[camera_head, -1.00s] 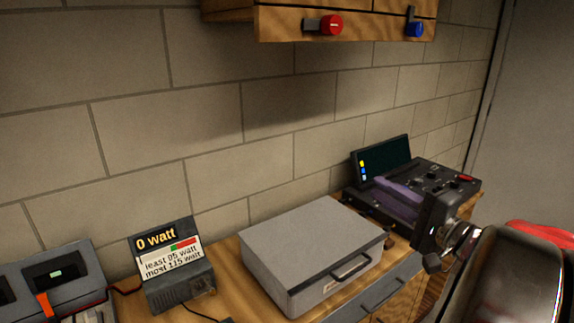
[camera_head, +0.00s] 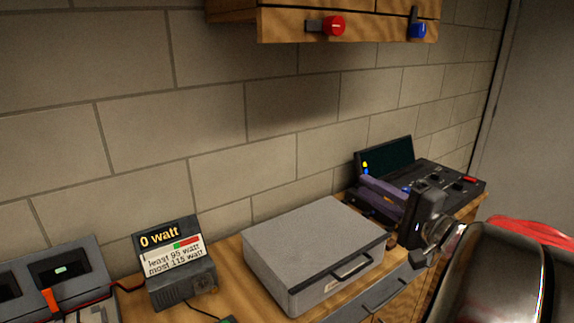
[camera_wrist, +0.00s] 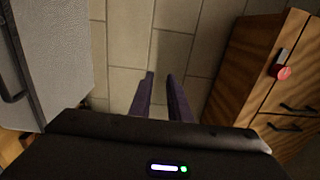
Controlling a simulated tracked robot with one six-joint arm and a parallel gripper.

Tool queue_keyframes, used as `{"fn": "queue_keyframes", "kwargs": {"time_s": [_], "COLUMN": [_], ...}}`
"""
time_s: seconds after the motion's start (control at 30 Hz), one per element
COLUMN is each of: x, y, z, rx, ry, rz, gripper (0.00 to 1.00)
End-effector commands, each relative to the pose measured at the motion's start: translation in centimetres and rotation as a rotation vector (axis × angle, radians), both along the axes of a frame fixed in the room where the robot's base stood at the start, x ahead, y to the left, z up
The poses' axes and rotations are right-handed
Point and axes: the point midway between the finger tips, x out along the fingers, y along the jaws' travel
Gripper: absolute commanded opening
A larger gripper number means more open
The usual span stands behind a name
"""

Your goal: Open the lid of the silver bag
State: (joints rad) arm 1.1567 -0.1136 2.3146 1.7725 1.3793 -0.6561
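The silver bag (camera_head: 315,240) is a grey hard case on the wooden bench, with its lid down. A black handle (camera_head: 352,265) is on its front edge. In the wrist view the bag (camera_wrist: 55,55) fills the left edge, with part of its handle (camera_wrist: 12,85) showing. My gripper (camera_head: 363,182) is above and behind the bag's right side, with purple fingers reaching left toward the wall. In the wrist view my gripper (camera_wrist: 160,74) has its two fingers apart by a small gap, with nothing between them. It appears apart from the bag.
A watt display (camera_head: 173,250) stands left of the bag, and a grey device (camera_head: 62,272) farther left. A black console with a screen (camera_head: 388,158) stands behind my gripper. A wooden cupboard with a red knob (camera_head: 334,25) and a blue knob (camera_head: 418,30) hangs above. The brick wall closes the back.

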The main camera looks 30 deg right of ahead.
Motion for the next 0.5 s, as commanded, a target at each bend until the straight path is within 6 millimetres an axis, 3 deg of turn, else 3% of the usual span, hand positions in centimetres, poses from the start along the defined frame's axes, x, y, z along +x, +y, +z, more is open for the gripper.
{"fn": "queue_keyframes", "kwargs": {"time_s": [0.5], "x": [5.4], "y": [0.8], "z": [0.3], "rx": [0.0], "ry": [0.0], "rz": [0.003], "gripper": [0.17]}}
